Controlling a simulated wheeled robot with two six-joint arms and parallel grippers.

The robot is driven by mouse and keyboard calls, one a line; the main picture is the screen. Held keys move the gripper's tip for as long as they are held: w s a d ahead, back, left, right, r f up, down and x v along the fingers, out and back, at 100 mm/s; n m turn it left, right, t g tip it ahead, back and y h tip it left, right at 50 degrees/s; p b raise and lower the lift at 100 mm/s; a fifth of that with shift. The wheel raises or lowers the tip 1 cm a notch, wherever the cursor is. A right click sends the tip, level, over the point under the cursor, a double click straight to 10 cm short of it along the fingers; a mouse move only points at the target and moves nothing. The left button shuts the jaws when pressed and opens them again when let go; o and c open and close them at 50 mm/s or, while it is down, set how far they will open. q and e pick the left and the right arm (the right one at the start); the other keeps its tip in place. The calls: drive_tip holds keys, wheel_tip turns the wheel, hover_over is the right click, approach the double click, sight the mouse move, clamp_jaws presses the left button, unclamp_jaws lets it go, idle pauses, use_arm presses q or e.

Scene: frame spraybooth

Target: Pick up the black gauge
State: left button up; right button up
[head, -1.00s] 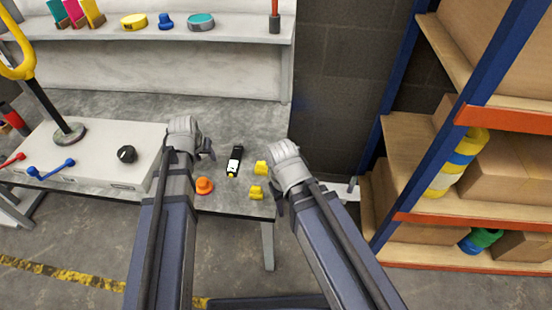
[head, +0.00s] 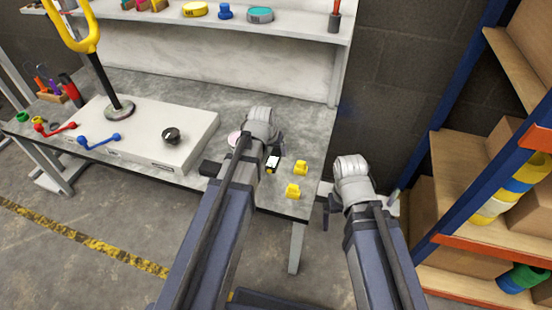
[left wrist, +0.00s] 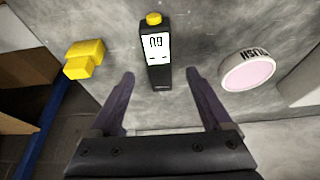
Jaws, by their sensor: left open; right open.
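The black gauge (left wrist: 157,50) lies on the grey bench, with a white display and a yellow tip. In the left wrist view it is ahead of my left gripper (left wrist: 161,75), whose two fingers are open with the near end of the gauge showing between their tips. In the head view the gauge (head: 273,162) is partly hidden by my left gripper (head: 279,148). My right gripper (head: 327,212) is open and empty, off the bench's right edge.
Yellow pieces (head: 300,168) lie right of the gauge; one also shows in the left wrist view (left wrist: 84,58). A pink-topped round tin (left wrist: 250,70) is on the other side. A light box (head: 150,130) with a black knob (head: 171,135) stands left. Shelving (head: 455,160) rises at right.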

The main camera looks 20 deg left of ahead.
sight(276, 154)
use_arm(q)
drive_tip(key=b+x, duration=0.4)
drive_tip(key=x, duration=0.1)
drive_tip(key=shift+w, duration=0.25)
drive_tip(key=shift+r, duration=0.15)
clamp_jaws()
